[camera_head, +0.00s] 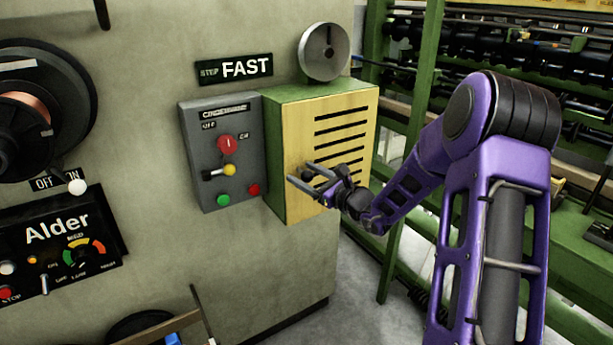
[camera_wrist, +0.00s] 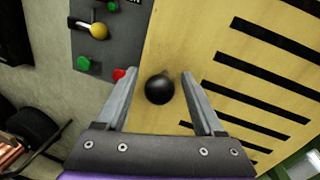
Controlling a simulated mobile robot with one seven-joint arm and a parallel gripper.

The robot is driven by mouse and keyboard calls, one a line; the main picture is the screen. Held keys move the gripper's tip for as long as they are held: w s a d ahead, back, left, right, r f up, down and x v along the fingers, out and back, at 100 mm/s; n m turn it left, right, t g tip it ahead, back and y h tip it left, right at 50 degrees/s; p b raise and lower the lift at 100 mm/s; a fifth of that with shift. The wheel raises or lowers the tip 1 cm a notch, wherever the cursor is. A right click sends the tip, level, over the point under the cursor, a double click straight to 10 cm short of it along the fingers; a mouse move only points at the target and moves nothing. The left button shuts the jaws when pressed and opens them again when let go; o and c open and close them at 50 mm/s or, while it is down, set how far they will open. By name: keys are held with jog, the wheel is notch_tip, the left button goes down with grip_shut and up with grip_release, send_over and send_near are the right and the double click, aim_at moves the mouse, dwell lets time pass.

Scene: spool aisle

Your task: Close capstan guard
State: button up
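The capstan guard appears to be the yellow slotted panel (camera_head: 340,115) on the front of a green box (camera_head: 276,150). It looks flush with the box, though I cannot tell if it is fully shut. A black round knob (camera_wrist: 159,89) stands out from the panel near its left edge; it also shows in the head view (camera_head: 307,174). My gripper (camera_head: 300,172) is in front of the panel. In the wrist view, its two fingers (camera_wrist: 163,72) are spread on either side of the knob, with a gap on both sides.
A grey control box (camera_head: 195,130) with a red knob, a yellow-tipped lever and buttons sits just left of the green box. A metal disc (camera_head: 324,52) is above it. Green racking (camera_head: 425,90) stands on the right. Grey floor (camera_head: 340,275) shows below.

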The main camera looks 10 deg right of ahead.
jog(key=p+v, duration=0.1)
jog(key=v, duration=1.6)
jog(key=shift+s, duration=0.25)
jog(key=shift+w+d, duration=0.1)
jog(key=shift+w, duration=0.05)
